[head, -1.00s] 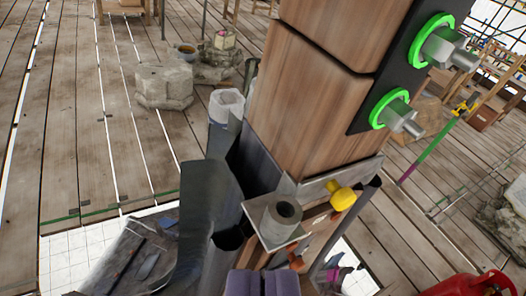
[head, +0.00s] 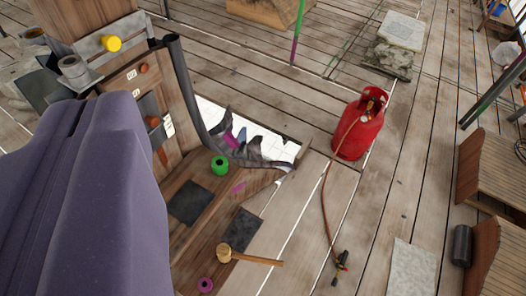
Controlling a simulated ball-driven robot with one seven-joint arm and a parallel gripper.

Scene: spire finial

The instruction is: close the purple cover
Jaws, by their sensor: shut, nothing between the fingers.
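My gripper (head: 98,130) fills the lower left of the head view as a large purple form, close to the camera, with its two sides together and nothing seen between them. I cannot clearly pick out the purple cover. Small purple-pink things show: a bit (head: 230,138) among torn dark sheeting, a flat mark (head: 237,188) on the wooden board, and a ring (head: 205,285) near the bottom edge. My gripper is left of all of them and apart in the picture. It hides part of the wooden panel (head: 180,115) behind it.
A yellow knob (head: 111,43) and a grey metal tube (head: 73,68) are at upper left. A green ring (head: 219,165) and a mallet (head: 225,253) lie on the board. A red gas bottle (head: 360,128) with a hose stands to the right.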

